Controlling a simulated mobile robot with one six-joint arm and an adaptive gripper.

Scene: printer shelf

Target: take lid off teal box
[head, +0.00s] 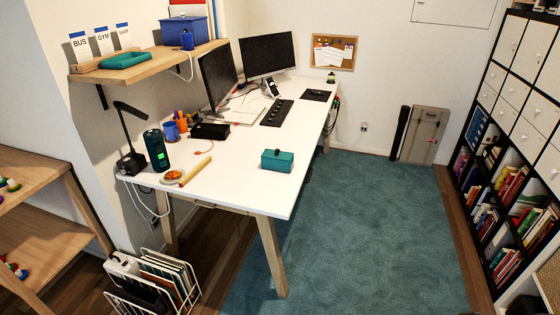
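A small teal box (277,162) stands on the white desk (240,185), close to the desk's right edge. Its top looks covered, with a small dark knob or handle on it; the seam between lid and box is too small to make out clearly. The box stands apart from other objects. My gripper is not in the head view.
Left of the box lie a yellow stick (196,171) and an orange dish (172,176); a dark green cylinder (156,150) stands beyond them. A file rack (150,285) stands on the floor at front left. The teal carpet (370,230) right of the desk is clear.

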